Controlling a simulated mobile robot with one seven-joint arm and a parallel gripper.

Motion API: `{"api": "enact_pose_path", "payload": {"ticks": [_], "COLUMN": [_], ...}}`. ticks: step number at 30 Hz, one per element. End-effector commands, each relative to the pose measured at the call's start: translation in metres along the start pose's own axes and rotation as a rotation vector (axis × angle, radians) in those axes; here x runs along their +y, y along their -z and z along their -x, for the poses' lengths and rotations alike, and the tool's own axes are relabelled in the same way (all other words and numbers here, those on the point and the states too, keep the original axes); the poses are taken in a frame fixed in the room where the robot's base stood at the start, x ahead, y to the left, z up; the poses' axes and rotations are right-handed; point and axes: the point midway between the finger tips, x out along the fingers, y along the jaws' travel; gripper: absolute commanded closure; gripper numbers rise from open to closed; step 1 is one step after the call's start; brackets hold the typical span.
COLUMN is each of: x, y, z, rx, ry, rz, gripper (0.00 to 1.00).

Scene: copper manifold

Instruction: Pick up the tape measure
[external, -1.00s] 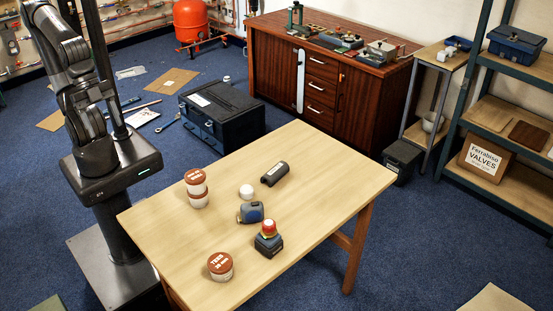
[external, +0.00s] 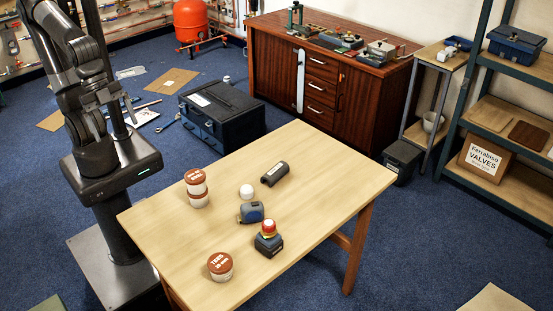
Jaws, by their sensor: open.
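The tape measure (external: 250,212), a small blue and dark grey case, appears to lie on the wooden table (external: 330,195) near its middle. My gripper (external: 128,104) is beside my column, left of the table and well apart from the tape measure. It is small and dark in this view; it looks open, with nothing visible between its fingers.
Around the tape measure are a white round piece (external: 246,191), a black case (external: 274,174), and a dark block with a red and yellow top (external: 268,240). The table's right part is clear.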

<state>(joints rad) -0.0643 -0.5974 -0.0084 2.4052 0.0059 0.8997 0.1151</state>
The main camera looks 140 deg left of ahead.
Motion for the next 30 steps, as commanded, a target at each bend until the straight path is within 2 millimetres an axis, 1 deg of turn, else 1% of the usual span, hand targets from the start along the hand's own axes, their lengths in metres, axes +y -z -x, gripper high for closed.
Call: {"api": "enact_pose_path", "payload": {"ticks": [1,6,11,15,20,24,26,30], "x": [-0.007,-0.033,-0.060,-0.088,-0.123,-0.155,-0.170,-0.203], "y": [0.012,0.048,0.077,0.098,0.116,0.125,0.127,0.126], "z": [-0.007,-0.029,-0.057,-0.087,-0.127,-0.166,-0.183,-0.226], "rx": [-0.024,-0.089,-0.149,-0.200,-0.257,-0.301,-0.319,-0.359], "ry": [0.007,0.021,0.022,0.013,-0.008,-0.034,-0.048,-0.084], "rz": [-0.014,-0.084,-0.146,-0.199,-0.259,-0.309,-0.329,-0.375], "gripper": [0.09,0.09,0.09,0.09,0.09,0.09,0.09,0.09]}}
